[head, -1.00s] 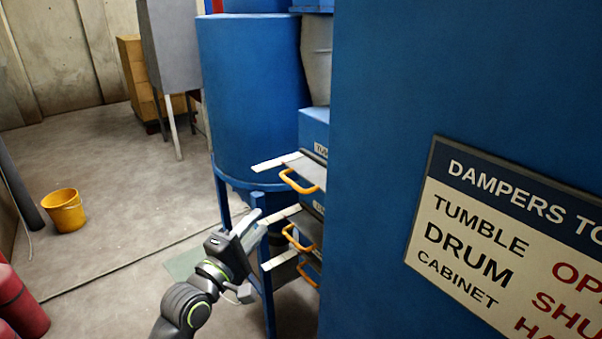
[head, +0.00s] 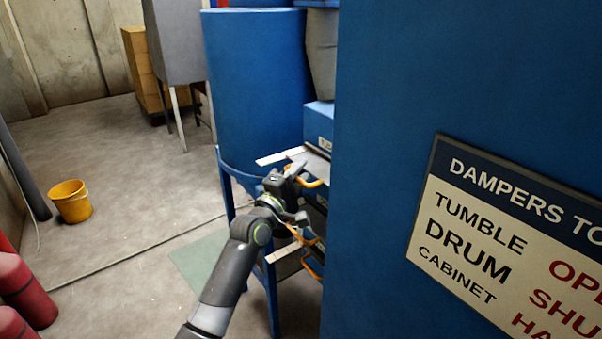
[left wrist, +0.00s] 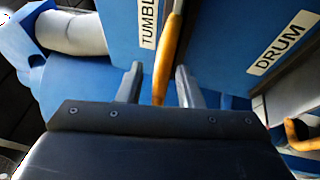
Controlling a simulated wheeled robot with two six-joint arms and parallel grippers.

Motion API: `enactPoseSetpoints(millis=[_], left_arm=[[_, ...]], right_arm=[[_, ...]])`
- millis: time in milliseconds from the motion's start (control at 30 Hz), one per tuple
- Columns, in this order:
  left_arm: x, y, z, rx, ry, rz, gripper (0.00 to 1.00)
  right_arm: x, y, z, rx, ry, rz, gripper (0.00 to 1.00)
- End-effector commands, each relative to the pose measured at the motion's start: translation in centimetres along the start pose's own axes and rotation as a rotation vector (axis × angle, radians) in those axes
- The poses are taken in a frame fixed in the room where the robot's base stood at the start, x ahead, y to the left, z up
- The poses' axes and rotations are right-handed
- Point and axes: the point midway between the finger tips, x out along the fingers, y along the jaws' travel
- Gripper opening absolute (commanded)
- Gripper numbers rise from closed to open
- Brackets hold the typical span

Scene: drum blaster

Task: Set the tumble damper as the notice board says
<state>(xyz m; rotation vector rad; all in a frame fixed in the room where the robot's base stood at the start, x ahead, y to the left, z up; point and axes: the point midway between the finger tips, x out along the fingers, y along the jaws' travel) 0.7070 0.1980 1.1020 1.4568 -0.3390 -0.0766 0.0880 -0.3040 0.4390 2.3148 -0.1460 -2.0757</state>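The notice board (head: 505,240) shows TUMBLE, DRUM and CABINET beside red words cut off by the picture edge: "OPE", "SHU" and "HA". The tumble damper is the top slide plate (head: 318,162), standing out of the blue housing, with an orange handle (head: 318,184). In the left wrist view, the tumble handle (left wrist: 168,45) runs between the two fingers of my left gripper (left wrist: 158,84), beside the TUMBLE label (left wrist: 148,22). The fingers are apart, with a gap visible on each side of the handle. In the head view, my left gripper (head: 298,176) partly hides it. My right gripper is out of view.
The drum handle (left wrist: 295,135) is close by, near the DRUM label (left wrist: 283,42). Lower orange handles (head: 312,267) sit below my gripper. A blue stand leg (head: 270,290) is beside my arm. A yellow bucket (head: 70,201) stands on open floor at left.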

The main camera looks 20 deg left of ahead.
Motion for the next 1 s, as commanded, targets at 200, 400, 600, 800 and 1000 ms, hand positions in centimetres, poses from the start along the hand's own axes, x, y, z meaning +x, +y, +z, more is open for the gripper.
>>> enactPoseSetpoints(millis=[200, 400, 600, 800, 1000], left_arm=[[0.5, 0.0, 0.0, 0.0, 0.0, 0.001, 0.33], [0.5, 0.0, 0.0, 0.0, 0.0, 0.0, 0.26], [0.5, 0.1, 0.0, 0.0, 0.0, 0.002, 0.0], [0.5, 0.2, 0.0, 0.001, 0.0, 0.005, 0.0], [-1.1, 0.9, -0.7, 0.002, 0.001, 0.007, 0.0]], right_arm=[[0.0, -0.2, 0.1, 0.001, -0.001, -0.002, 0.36], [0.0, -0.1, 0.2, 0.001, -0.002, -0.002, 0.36], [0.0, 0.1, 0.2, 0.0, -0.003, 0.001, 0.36], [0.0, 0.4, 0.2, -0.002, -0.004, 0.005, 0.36], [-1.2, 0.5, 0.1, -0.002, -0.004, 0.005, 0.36]])
